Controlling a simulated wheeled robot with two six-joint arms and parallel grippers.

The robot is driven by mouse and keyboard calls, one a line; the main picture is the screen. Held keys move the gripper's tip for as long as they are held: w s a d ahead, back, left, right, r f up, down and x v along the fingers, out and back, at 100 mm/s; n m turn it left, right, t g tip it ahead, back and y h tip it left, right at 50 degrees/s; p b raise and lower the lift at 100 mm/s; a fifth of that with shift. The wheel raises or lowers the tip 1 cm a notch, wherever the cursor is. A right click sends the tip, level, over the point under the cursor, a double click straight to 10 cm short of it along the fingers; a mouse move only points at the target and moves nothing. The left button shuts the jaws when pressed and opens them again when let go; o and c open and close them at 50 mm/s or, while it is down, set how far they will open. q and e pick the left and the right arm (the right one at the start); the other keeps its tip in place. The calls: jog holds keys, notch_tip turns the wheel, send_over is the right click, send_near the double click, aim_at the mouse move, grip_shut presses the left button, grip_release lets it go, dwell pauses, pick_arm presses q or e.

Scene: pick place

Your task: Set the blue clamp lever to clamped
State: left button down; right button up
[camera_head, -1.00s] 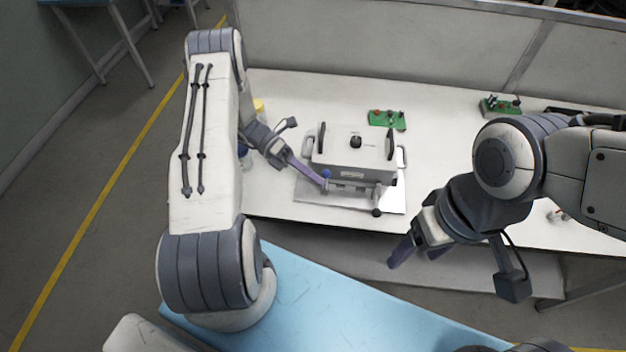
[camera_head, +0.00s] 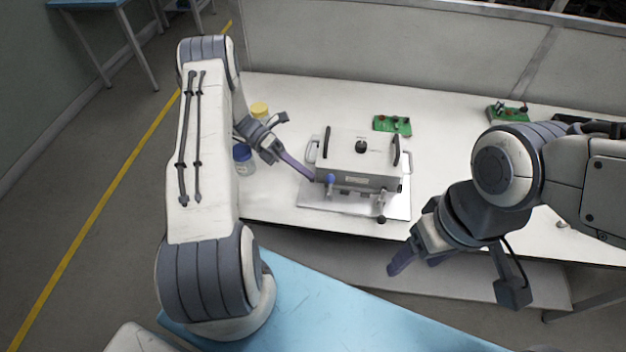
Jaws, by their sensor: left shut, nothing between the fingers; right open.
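The blue clamp lever shows as a blue knob (camera_head: 331,179) at the front left corner of a grey box-shaped fixture (camera_head: 360,157). Its short stem appears to stand upright, though it is too small to judge its exact angle. My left gripper (camera_head: 312,178) is shut and empty. Its tip is just left of the blue knob, near the fixture's left side, with a small gap visible. My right gripper (camera_head: 412,262) is open and empty, in front of the table's front edge, right of and nearer than the fixture.
The fixture stands on a metal plate (camera_head: 308,194) on the white table (camera_head: 450,150). A black ball knob (camera_head: 381,219) is at its front right. A yellow-lidded jar (camera_head: 259,109) and blue-lidded jar (camera_head: 242,154) stand left. Green boards (camera_head: 392,125) lie behind.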

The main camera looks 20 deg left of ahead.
pick_arm(q)
jog(key=v, duration=0.2)
jog(key=f+b+v, duration=0.1)
jog(key=v, duration=0.1)
jog(key=shift+w+a+r+b, duration=0.1)
jog(key=shift+w+a+b, duration=0.1)
jog(key=shift+b, duration=0.1)
jog(key=shift+w+a+r, duration=0.1)
jog(key=shift+a+r, duration=0.15)
jog(key=shift+a, duration=0.4)
jog(key=s+d+r+m+g+y, duration=0.25)
jog(key=d+r+m+y, duration=0.25)
jog(key=d+m, duration=0.3)
jog(key=s+d+r+m+g+y, duration=0.1)
jog(key=s+d+r+m+y, duration=0.3)
jog(key=d+m, duration=0.4)
jog(key=s+d+r+m+t+y, duration=0.2)
jog(key=s+d+m+t, duration=0.1)
jog(key=s+m, duration=0.4)
jog(key=s+d+r+m+t+y, duration=0.3)
jog(key=s+m, duration=0.4)
jog(key=m, duration=0.6)
jog(key=shift+s+d+t, duration=0.3)
jog(key=shift+d+t, duration=0.1)
jog(key=shift+t, duration=0.15)
